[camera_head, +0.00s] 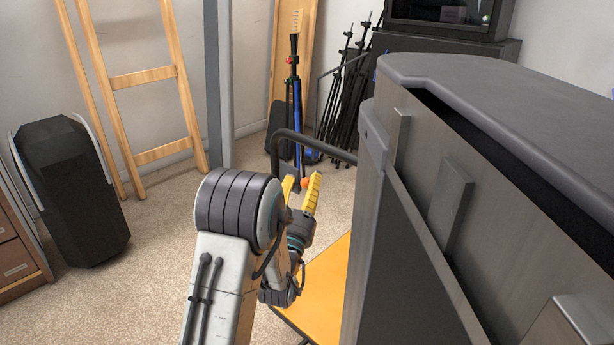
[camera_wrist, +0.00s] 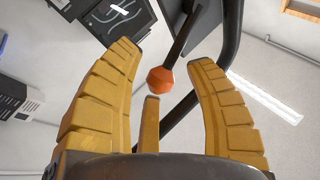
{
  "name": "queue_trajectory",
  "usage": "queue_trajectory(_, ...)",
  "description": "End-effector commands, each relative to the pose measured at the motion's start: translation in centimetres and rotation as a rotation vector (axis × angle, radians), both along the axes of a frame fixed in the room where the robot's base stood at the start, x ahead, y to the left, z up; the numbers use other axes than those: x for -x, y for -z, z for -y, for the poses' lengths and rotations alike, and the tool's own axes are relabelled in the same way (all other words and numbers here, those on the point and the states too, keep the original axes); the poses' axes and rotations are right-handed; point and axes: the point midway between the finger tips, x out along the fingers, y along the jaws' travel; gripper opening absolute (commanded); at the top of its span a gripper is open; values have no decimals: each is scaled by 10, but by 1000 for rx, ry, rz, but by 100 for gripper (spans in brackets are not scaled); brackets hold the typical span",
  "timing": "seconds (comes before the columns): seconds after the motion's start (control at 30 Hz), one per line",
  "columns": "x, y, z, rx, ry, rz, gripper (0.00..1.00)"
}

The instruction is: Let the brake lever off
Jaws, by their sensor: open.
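The brake lever (camera_wrist: 188,42) shows in the wrist view as a dark bar with an orange faceted knob (camera_wrist: 160,80) at its end. The knob also shows in the head view (camera_head: 304,184), small, between my yellow fingers. My gripper (camera_head: 301,182) is open. I see no contact; the exact depth is unclear. The lever's base is hidden in both views.
A dark tubular handle (camera_head: 290,133) rises beside my gripper, above an orange platform (camera_head: 325,285). A large grey cabinet (camera_head: 480,85) fills the right side. A black case (camera_head: 72,195) and a wooden ladder (camera_head: 145,77) stand left. Carpet (camera_head: 150,265) between is clear.

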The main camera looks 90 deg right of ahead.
Motion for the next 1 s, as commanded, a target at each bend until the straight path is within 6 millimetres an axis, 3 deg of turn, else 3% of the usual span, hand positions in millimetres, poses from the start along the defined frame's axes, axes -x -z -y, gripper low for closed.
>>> queue_trajectory(0.5,0,-2,-4,0,3,0,52)
queue_trajectory(1.0,0,-2,-4,0,2,0,8)
